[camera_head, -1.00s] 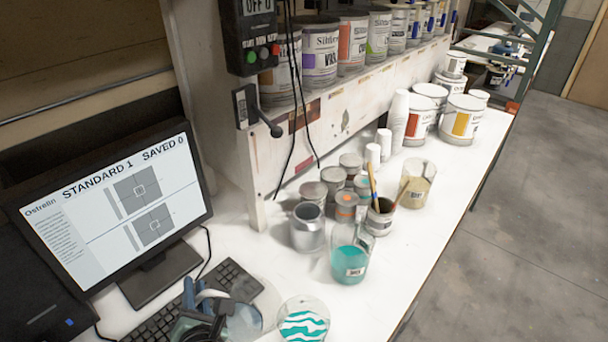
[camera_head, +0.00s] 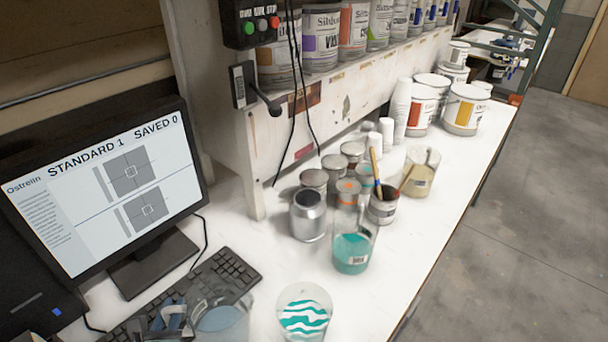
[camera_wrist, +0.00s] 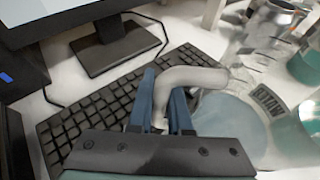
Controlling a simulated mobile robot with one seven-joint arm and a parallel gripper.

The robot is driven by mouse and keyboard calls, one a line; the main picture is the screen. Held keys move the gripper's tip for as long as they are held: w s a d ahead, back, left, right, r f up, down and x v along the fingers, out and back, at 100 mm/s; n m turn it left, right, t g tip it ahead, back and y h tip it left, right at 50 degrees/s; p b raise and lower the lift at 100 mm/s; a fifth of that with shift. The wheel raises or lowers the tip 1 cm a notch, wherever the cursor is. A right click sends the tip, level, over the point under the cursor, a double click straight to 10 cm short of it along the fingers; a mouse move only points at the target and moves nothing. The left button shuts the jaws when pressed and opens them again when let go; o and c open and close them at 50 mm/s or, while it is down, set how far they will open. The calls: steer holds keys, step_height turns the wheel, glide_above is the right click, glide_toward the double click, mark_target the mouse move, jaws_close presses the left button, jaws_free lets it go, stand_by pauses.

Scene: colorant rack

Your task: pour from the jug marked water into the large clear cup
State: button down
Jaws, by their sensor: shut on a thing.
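My gripper (camera_wrist: 165,100) has its blue fingers shut on the pale curved handle of a clear jug. The jug (camera_wrist: 245,105) holds bluish liquid. Its dark label reads mirrored in the wrist view and looks like "WATER". In the head view the jug (camera_head: 222,319) is cut off by the bottom edge, and my gripper (camera_head: 175,318) shows left of it, over the keyboard. A clear cup with teal wavy stripes (camera_head: 303,312) stands on the white counter just right of the jug, apart from it. The jug's base is hidden in the head view.
A labelled vessel of teal liquid (camera_head: 351,253), an open metal can (camera_head: 308,218), a can of brushes (camera_head: 382,210) and a vessel of tan liquid (camera_head: 420,178) stand behind the cup. The monitor (camera_head: 105,185) and keyboard (camera_head: 225,272) are left. Bare counter lies right of the cup.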

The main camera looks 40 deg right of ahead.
steer(key=shift+w+a+f, duration=0.15)
steer(key=shift+f, duration=0.15)
steer(key=shift+n+h, duration=0.3)
step_height(320, 180, up, 5)
steer(key=p, duration=0.5)
steer(key=shift+f, duration=0.1)
